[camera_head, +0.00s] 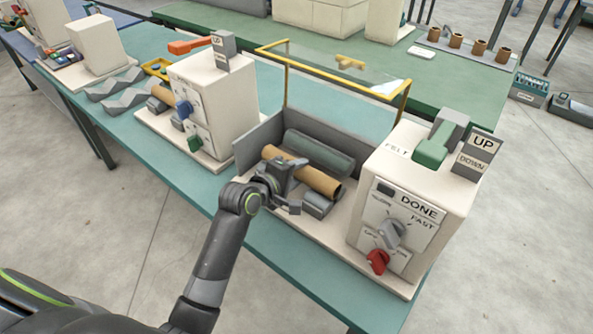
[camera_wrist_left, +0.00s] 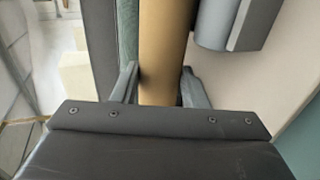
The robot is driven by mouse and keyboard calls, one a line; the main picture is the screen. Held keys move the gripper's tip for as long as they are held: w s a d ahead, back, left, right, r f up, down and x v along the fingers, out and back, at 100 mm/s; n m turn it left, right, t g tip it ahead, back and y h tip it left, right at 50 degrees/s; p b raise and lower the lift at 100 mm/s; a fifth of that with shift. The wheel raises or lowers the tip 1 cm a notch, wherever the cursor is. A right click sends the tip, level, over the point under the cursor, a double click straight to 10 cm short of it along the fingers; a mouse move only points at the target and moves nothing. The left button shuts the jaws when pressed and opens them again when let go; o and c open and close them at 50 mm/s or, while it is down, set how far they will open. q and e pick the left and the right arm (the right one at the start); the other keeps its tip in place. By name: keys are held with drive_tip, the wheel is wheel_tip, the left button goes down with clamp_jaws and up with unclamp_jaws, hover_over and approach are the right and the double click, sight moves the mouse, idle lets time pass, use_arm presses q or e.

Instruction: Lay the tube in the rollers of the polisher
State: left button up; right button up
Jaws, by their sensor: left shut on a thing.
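The tube (camera_head: 316,180) is a brown cardboard cylinder lying lengthwise at the polisher (camera_head: 404,190), the cream machine at the right. My left gripper (camera_head: 284,187) is shut on the tube near its left part; in the left wrist view the tube (camera_wrist_left: 163,50) runs between the two fingers (camera_wrist_left: 158,85). Behind the tube is a green felt roller (camera_head: 320,153); in front is a grey roller (camera_head: 318,204), partly hidden by my gripper. Whether the tube rests on the rollers or is just above them, I cannot tell. My right gripper is not in view.
The polisher's clear yellow-framed cover (camera_head: 335,68) stands raised behind the rollers. The polisher has a red knob (camera_head: 378,262), a grey knob (camera_head: 391,234) and a green lever (camera_head: 433,149). Another cream machine (camera_head: 212,100) stands to the left. Grey zigzag racks (camera_head: 115,84) lie beyond it.

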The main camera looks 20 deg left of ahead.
use_arm(q)
drive_tip(key=o, duration=1.1)
drive_tip(key=shift+c, duration=0.2)
drive_tip(key=p+v, duration=0.1)
drive_tip(key=v, duration=1.6)
drive_tip(key=shift+s+r, duration=0.15)
drive_tip(key=shift+s, duration=0.05)
drive_tip(key=shift+a, duration=0.1)
wheel_tip(320, 180, up, 7)
drive_tip(key=p, duration=0.9)
